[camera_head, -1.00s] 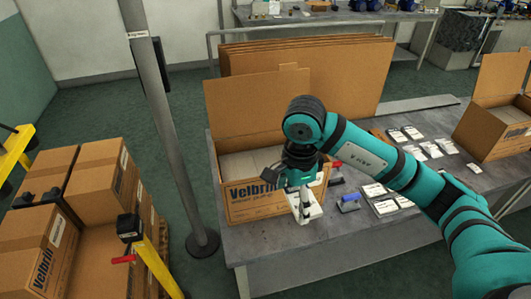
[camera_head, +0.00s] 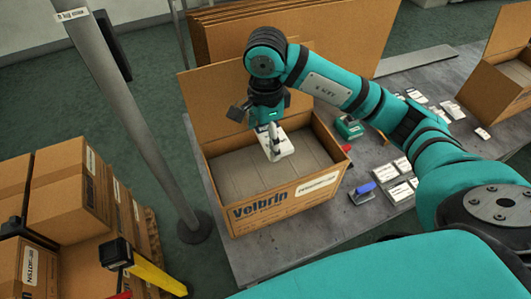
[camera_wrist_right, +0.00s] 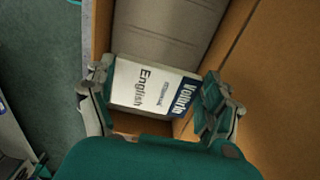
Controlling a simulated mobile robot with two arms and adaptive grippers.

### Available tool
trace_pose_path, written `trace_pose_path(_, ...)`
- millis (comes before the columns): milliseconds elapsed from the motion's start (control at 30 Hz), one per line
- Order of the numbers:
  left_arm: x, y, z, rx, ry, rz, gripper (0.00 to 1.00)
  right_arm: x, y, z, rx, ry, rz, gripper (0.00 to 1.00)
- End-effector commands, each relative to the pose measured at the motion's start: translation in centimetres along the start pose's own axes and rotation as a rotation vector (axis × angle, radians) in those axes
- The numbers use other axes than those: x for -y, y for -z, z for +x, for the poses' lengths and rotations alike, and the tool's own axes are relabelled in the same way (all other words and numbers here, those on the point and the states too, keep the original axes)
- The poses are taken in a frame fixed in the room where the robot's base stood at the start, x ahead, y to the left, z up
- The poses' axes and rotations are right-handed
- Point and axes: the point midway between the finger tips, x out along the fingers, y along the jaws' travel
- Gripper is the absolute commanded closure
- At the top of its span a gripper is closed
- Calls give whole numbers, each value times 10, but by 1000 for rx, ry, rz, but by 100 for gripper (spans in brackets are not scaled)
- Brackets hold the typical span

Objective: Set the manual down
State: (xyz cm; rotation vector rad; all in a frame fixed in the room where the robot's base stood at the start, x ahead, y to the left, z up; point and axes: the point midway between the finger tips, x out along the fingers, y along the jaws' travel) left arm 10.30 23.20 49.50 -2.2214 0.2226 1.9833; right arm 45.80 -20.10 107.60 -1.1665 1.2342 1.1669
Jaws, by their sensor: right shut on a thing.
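My right gripper (camera_head: 272,145) is over the open Velbrin carton (camera_head: 265,219) in the head view, shut on the manual (camera_head: 279,143). The manual is a small white booklet; in the right wrist view the manual (camera_wrist_right: 152,87) shows "English" and a dark blue band, between the two fingers (camera_wrist_right: 155,110). The carton holds grey packing (camera_wrist_right: 165,32) with a flat top. The manual appears above this packing; whether it touches it I cannot tell. My left gripper is not in view.
Stacks of white booklets (camera_head: 400,190), a blue-handled tool (camera_head: 362,192) and a green device (camera_head: 349,127) are on the grey table right of the carton. Another open carton (camera_head: 493,85) is farther right. A grey post (camera_head: 135,125) stands left of the table.

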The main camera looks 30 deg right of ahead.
Motion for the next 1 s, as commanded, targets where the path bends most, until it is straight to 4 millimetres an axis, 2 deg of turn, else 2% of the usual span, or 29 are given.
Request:
trace_pose_path(133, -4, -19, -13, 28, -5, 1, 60, -2, 1, 24, -2, -9, 2, 48)
trace_pose_path(300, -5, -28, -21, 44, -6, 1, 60, -2, 0, 52, -2, -7, 1, 48)
trace_pose_path(467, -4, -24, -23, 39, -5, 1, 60, -1, 0, 64, -1, -5, 1, 48)
trace_pose_path(700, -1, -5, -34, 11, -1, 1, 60, -2, 0, 94, -1, -5, 0, 48)
trace_pose_path(1000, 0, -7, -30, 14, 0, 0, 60, -1, 0, 99, -2, -1, -1, 48)
